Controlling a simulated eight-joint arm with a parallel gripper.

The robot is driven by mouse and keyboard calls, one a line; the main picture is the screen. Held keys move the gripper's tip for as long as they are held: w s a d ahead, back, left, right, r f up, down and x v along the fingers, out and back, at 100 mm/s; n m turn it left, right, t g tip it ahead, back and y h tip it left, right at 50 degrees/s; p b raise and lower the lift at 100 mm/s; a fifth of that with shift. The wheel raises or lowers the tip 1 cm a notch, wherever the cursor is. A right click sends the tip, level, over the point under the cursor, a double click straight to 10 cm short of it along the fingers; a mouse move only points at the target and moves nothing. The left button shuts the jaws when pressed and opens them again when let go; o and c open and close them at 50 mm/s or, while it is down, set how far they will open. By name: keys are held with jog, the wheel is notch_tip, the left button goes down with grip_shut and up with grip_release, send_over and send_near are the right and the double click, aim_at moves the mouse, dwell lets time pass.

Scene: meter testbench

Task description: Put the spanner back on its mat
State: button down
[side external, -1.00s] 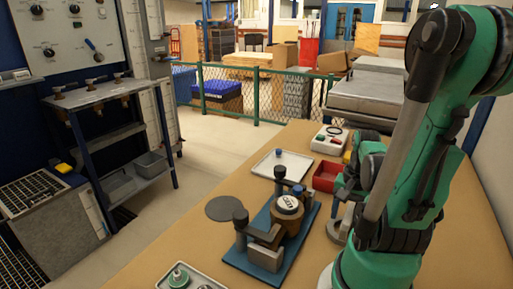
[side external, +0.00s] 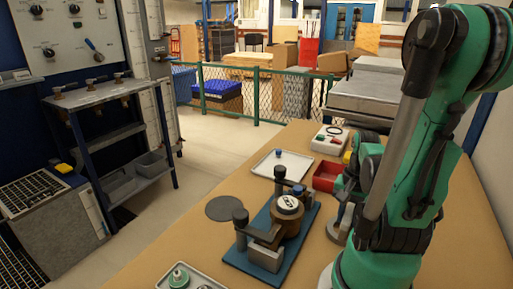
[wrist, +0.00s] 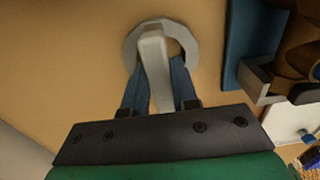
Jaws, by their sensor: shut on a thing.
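My gripper (wrist: 162,85) points down at the table, its two blue fingers closed on a pale grey bar, which I take to be the spanner (wrist: 155,70). A flat grey ring (wrist: 132,44) lies around the bar's far end; I cannot tell whether it is part of the spanner. In the side view the ring (side external: 334,236) is low at the tabletop beside my arm, and the fingers are mostly hidden. A round dark grey mat (side external: 224,208), which looks like the spanner's mat, lies bare on the table, left of the blue fixture plate.
The blue plate (side external: 236,259) carries a round brass-coloured meter (side external: 287,222) and upright clamp posts, between my gripper and the mat. A white tray (side external: 296,163), a red bin (side external: 325,178) and a control box (side external: 330,140) stand behind. Another tray (side external: 211,282) is at the front.

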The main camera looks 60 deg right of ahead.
jog(key=shift+r, duration=0.15)
notch_tip(320, 180, up, 19)
jog(key=w+d+r+n, duration=0.2)
jog(key=w+n, duration=0.2)
jog(key=w, duration=0.2)
jog(key=n, duration=1.4)
send_over(226, 208)
jog(key=shift+f, duration=10.4)
jog(key=shift+f, duration=0.15)
